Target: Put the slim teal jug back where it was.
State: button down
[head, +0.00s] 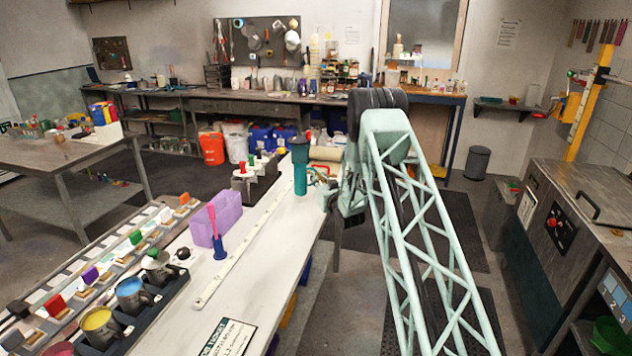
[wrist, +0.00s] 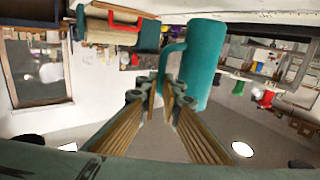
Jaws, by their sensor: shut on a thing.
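The slim teal jug (head: 301,172) is upright at the far end of the white bench, with a dark top. I cannot tell whether its base touches the bench top. In the wrist view the jug (wrist: 205,65) fills the upper middle, with its handle on its left side. My gripper (head: 326,190) is at the jug's right side in the head view. In the wrist view my gripper's fingertips (wrist: 163,92) are closed on the lower part of the jug's handle.
A block with red and green knobs (head: 252,178) stands left of the jug.

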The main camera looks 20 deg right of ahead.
jog(key=shift+w, duration=0.1)
jog(key=shift+w+d+f+b, duration=0.15)
jog(key=shift+w+f, duration=0.1)
jog(key=shift+f, duration=0.3)
jog(key=shift+w+d+f+b, duration=0.15)
jog(key=shift+w+f, duration=0.15)
jog(key=shift+f, duration=0.25)
jog(key=shift+w+d+f+b, duration=0.15)
jog(key=shift+w+f, duration=0.1)
jog(key=shift+f, duration=0.45)
jog(key=c, duration=2.8)
grip_release()
jog(key=shift+a, duration=0.1)
jog(key=shift+p, duration=0.5)
jog(key=shift+s+a, duration=0.15)
jog(key=shift+s, duration=2.15)
jog(key=shift+s+a, duration=0.2)
jog(key=shift+s, duration=2.1)
jog(key=shift+s+a, duration=0.15)
jog(key=shift+s, duration=2.15)
